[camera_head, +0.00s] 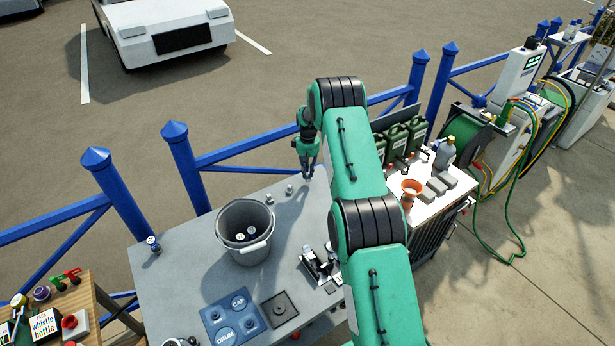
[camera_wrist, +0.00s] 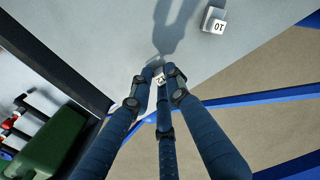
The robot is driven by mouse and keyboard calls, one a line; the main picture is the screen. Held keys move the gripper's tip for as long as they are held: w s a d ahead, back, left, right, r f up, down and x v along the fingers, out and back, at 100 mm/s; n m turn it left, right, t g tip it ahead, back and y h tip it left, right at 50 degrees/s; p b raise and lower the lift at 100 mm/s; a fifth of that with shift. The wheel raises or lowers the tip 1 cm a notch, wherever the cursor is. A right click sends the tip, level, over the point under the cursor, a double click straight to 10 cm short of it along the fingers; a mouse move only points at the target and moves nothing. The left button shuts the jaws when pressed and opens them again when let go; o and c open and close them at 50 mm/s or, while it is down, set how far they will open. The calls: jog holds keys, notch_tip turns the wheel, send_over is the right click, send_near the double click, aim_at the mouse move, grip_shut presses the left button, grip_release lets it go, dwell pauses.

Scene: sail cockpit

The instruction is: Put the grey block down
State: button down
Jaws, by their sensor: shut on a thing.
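My gripper (camera_head: 307,176) is over the far edge of the grey table (camera_head: 180,280), fingers pointing down. In the wrist view its fingers (camera_wrist: 158,76) are shut on a small block (camera_wrist: 160,79) with a white label that seems to read 12. The fingers hide most of this block. Its shadow runs from close by the fingertips, so it is near the tabletop; I cannot tell whether it touches. Another small grey block (camera_wrist: 213,20), labelled 10, stands apart on the table. Two small grey pieces (camera_head: 290,188) (camera_head: 268,198) show left of my gripper in the head view.
A grey bucket (camera_head: 230,215) with white-topped pieces inside stands left of my gripper. A blue CAP and DRUM board (camera_head: 216,316) and a dark square pad (camera_head: 280,308) lie nearer. A blue railing (camera_head: 250,155) runs behind the table. Green cans (camera_head: 397,138) stand right.

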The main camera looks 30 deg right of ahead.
aim_at(307, 173)
jog(key=shift+f, duration=1.25)
jog(key=shift+f, duration=0.1)
jog(key=c, duration=1.7)
grip_release()
jog(key=shift+o, duration=0.2)
notch_tip(307, 173, up, 12)
